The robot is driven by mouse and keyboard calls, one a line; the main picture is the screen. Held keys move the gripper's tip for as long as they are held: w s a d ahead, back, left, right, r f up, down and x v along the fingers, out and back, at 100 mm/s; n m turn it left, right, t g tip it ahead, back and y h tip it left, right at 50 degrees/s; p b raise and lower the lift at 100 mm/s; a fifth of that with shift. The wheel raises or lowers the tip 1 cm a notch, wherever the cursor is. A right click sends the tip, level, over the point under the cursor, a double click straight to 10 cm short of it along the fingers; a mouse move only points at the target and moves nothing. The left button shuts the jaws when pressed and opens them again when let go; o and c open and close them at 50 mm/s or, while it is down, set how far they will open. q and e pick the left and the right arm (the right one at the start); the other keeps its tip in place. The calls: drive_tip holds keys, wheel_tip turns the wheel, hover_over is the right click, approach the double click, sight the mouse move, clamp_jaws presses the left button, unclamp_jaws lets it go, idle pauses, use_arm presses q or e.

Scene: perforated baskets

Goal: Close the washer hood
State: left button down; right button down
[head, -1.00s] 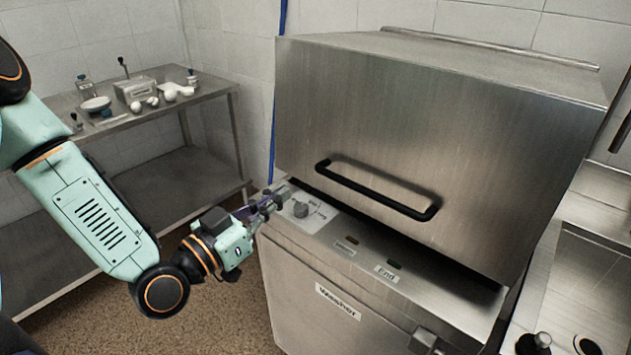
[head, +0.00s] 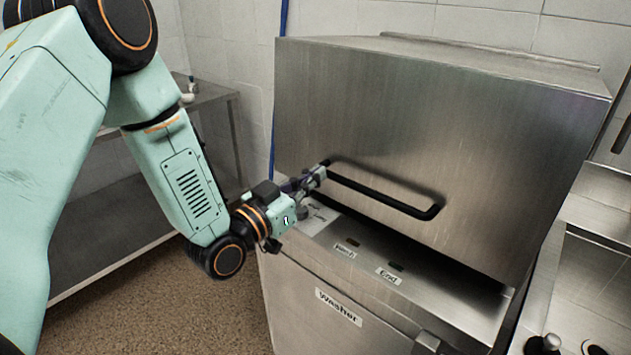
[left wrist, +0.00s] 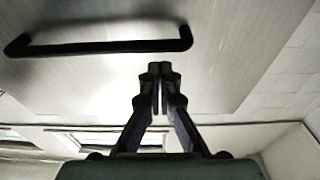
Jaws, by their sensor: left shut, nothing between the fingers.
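The washer hood (head: 400,125) is a large brushed-steel box above the washer base (head: 400,325). A dark gap shows between the hood's lower edge and the base top. The black bar handle (head: 385,200) runs across the lower front of the hood. My left gripper (head: 322,170) is shut and empty, in front of the hood at the handle's left end; I cannot tell whether it touches. In the left wrist view the shut fingertips (left wrist: 160,68) lie just below and beside the handle (left wrist: 100,47), with the steel hood face (left wrist: 225,40) behind. My right gripper is not in view.
A steel side table (head: 215,95) stands at the back left, partly hidden by my left arm. A sink counter (head: 590,260) adjoins the washer on the right. A control panel with labels (head: 345,245) lies under the hood's front edge. Bare floor shows at lower left.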

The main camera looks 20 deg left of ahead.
sight(338, 188)
use_arm(q)
drive_tip(key=shift+w+f, duration=0.35)
drive_tip(key=shift+d, duration=0.1)
drive_tip(key=f+b, duration=0.2)
drive_tip(key=w+f+b, duration=0.1)
drive_tip(key=f, duration=0.1)
drive_tip(key=w+d+f+b, duration=0.1)
drive_tip(key=f+b, duration=0.1)
drive_tip(key=shift+w+f+b, duration=0.25)
drive_tip(key=shift+f+b, duration=0.05)
drive_tip(key=shift+b, duration=0.05)
drive_tip(key=shift+a, duration=0.1)
drive_tip(key=shift+r, duration=0.15)
